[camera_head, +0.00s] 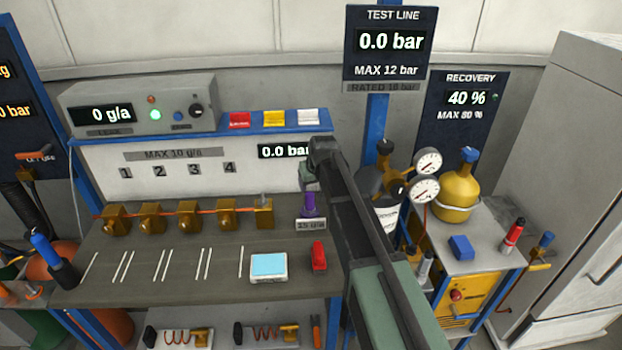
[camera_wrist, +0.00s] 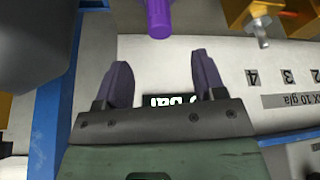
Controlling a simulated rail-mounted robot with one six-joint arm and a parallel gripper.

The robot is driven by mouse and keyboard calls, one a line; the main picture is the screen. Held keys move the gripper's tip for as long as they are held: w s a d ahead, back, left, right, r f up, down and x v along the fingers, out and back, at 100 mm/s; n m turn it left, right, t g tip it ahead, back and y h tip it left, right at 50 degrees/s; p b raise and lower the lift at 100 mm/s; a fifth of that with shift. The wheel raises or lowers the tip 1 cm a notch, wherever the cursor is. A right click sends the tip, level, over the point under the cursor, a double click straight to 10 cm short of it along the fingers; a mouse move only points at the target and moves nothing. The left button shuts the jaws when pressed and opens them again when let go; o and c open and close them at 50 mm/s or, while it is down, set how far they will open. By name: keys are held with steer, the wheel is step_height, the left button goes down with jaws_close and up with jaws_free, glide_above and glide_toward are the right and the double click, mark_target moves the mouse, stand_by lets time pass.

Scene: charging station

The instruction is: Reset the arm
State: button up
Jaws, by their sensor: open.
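My gripper (camera_head: 308,178) is at the end of my arm, which reaches up over the right part of the workbench (camera_head: 200,262), near the back panel. In the wrist view my gripper (camera_wrist: 158,66) is open, with two dark purplish fingers apart and nothing between them. A purple cylindrical part (camera_head: 308,204) stands just below the gripper in the head view. It also shows in the wrist view (camera_wrist: 158,16), beyond the fingertips and apart from them. My arm hides part of the pressure display and the bench's right end.
Several brass valves (camera_head: 190,216) line the bench back. Gauges (camera_head: 425,190) and a yellow cylinder (camera_head: 455,196) stand right of my arm. A blue shelf (camera_head: 270,122) crosses above the panel.

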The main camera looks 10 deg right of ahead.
steer(key=shift+r, duration=0.1)
stand_by(0.5)
steer(key=s+f+m+g, duration=0.1)
steer(key=s+g, duration=0.3)
steer(key=s, duration=2.6)
steer(key=shift+s+a+f+m+h, duration=0.2)
steer(key=shift+s+m+h, duration=0.1)
steer(key=shift+m, duration=0.1)
steer(key=shift+w, duration=0.1)
